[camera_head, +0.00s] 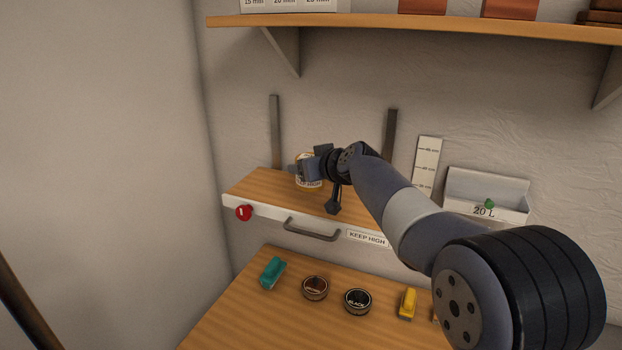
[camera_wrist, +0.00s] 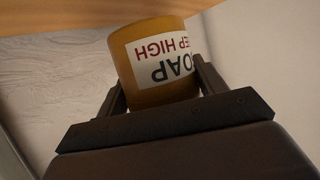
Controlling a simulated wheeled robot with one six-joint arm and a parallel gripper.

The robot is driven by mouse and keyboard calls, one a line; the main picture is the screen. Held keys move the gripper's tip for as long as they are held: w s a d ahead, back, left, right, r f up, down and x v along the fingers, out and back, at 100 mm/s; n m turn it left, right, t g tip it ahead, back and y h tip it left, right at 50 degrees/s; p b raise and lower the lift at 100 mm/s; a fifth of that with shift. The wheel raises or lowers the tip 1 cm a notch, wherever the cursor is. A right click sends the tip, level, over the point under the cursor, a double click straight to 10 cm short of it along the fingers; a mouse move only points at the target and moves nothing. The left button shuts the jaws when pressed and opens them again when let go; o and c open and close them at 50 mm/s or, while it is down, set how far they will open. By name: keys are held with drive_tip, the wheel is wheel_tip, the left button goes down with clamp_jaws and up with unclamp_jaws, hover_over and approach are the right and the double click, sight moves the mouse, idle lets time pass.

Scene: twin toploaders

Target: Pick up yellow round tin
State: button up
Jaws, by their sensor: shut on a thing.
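The yellow round tin (camera_wrist: 160,65) fills the middle of the wrist view, with a white label reading "SOAP" and, partly cut off, "KEEP HIGH". The lettering looks upside down there. My gripper (camera_wrist: 160,95) has a finger on each side of the tin and is shut on it. In the head view the tin (camera_head: 309,184) is over the small wooden platform (camera_head: 260,189), partly hidden by my gripper (camera_head: 308,169). I cannot tell whether the tin touches the platform.
A red knob (camera_head: 244,213), a handle (camera_head: 312,231) and a "KEEP HIGH" label are on the platform's front. Below, a wooden surface holds a teal item (camera_head: 272,273), two round tins and a yellow item (camera_head: 408,303). A "20 L" bin (camera_head: 487,195) stands right; a shelf (camera_head: 420,27) hangs above.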

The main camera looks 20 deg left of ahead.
wheel_tip(320, 180, up, 2)
drive_tip(key=shift+r, duration=0.25)
drive_tip(key=s+a+b, duration=0.1)
drive_tip(key=s+b, duration=0.3)
drive_tip(key=s, duration=1.5)
drive_tip(key=shift+s+a, duration=0.25)
